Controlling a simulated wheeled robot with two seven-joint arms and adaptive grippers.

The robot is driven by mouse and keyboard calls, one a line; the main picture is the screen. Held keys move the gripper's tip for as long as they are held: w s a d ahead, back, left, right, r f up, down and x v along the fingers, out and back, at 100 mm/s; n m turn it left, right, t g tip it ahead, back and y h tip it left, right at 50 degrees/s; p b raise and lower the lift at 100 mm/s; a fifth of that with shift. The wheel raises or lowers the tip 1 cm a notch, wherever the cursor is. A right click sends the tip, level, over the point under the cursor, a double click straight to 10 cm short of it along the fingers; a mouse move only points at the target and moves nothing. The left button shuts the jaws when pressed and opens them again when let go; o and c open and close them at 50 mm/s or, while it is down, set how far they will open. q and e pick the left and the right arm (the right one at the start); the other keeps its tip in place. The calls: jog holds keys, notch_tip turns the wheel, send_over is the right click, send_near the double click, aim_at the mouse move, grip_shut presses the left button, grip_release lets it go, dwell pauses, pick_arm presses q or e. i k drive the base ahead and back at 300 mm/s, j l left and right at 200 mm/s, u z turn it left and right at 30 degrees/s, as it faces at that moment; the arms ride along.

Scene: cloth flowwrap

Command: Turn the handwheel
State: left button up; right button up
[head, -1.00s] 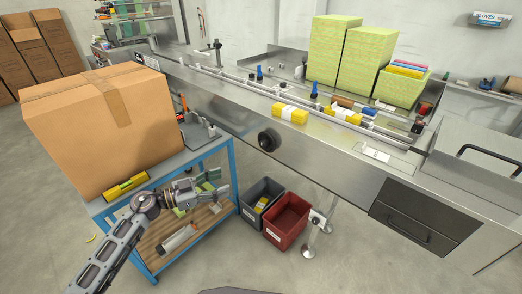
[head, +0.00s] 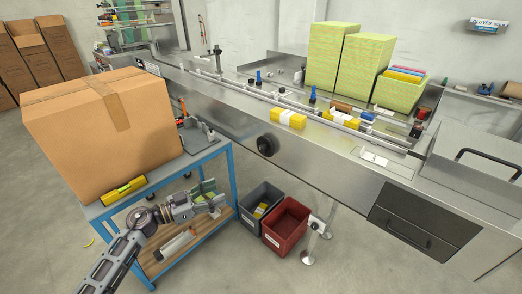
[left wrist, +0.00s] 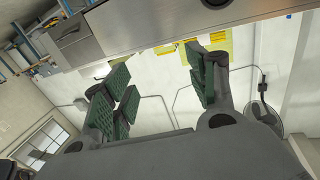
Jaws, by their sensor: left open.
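The handwheel (head: 267,145) is a small black round wheel on the front steel panel of the long machine (head: 330,166). My left gripper (head: 214,197) is below and to the left of it in the head view, over the blue-framed cart, clear of the wheel. The gripper is open and empty. In the left wrist view its green-padded fingers (left wrist: 160,70) stand well apart with nothing between them. A dark round shape sits at that view's top edge on a steel panel; I cannot tell if it is the handwheel. My right gripper is not in view.
A large cardboard box (head: 103,135) and a yellow level (head: 123,190) rest on the blue-framed cart (head: 232,185). A grey bin (head: 248,213) and a red bin (head: 286,224) stand on the floor below the machine. Yellow packs (head: 289,118) lie on the conveyor.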

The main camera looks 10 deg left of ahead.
aim_at(265, 145)
jog(key=i+l, duration=0.25)
jog(key=i, duration=0.2)
jog(key=i+l, duration=0.25)
jog(key=i, duration=0.2)
jog(key=j+u, duration=0.05)
